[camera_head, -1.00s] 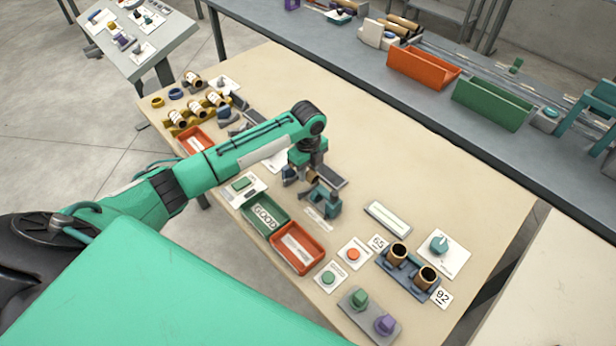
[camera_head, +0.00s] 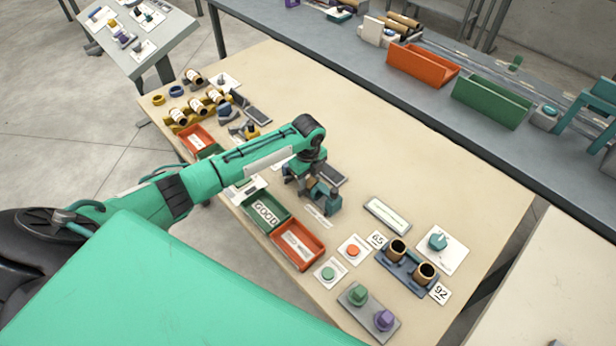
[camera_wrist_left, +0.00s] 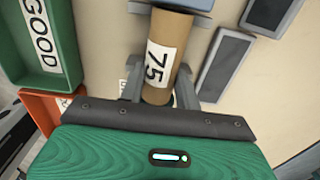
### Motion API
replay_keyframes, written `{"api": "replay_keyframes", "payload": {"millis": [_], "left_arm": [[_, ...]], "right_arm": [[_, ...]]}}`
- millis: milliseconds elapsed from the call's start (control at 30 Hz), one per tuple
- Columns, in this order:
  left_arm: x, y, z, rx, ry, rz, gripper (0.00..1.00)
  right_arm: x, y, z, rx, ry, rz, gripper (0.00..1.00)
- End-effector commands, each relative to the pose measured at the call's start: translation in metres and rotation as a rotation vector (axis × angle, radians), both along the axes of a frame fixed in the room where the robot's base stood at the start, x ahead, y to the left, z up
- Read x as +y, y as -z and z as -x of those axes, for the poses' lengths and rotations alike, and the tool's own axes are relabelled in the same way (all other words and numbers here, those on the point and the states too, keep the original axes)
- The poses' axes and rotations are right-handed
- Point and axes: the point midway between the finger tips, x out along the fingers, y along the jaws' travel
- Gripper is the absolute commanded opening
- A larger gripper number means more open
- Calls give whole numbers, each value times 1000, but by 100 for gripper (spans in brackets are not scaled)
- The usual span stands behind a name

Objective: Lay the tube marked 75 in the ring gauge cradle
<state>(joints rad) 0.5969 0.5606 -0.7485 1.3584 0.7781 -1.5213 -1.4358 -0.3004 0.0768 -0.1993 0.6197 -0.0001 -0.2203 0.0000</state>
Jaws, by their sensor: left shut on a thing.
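My left gripper (camera_head: 306,187) is shut on a brown cardboard tube. In the left wrist view the tube (camera_wrist_left: 178,28) has a white label reading 75, and the gripper's grey fingers (camera_wrist_left: 160,88) are on either side of it. In the head view the gripper is low over the table, right beside a teal stand (camera_head: 326,198) that looks like the ring gauge cradle. A blue-grey part (camera_wrist_left: 195,4) shows at the tube's far end in the wrist view. I cannot tell whether the tube rests on it. My right gripper is not in view.
A green GOOD tray (camera_head: 249,222) and an orange tray (camera_head: 318,254) are in front of the stand. A blue holder (camera_head: 408,271) with two upright tubes stands to the right, by cards 65 and 92. More tubes lie in a yellow rack (camera_head: 176,127). The table's back right is clear.

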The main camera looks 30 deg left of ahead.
Motion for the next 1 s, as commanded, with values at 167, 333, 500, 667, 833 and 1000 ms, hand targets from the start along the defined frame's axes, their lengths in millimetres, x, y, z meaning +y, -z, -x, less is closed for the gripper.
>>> {"api": "replay_keyframes", "payload": {"millis": [167, 333, 500, 667, 833, 1000], "left_arm": [[-1, 8, 5, 12, 2, -1, 52], [-1, 7, 6, 16, 3, -2, 52], [-1, -10, 6, 15, 4, -2, 55], [-1, -47, 4, 9, 4, -2, 55], [-1, -86, 3, 6, 3, 0, 55], [-1, -114, 3, 6, 1, 0, 55]], "right_arm": [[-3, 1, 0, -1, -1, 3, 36], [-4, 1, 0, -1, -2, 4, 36], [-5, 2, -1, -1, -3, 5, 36], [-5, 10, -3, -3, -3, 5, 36], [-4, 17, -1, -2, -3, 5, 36], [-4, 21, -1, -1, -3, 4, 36]]}}
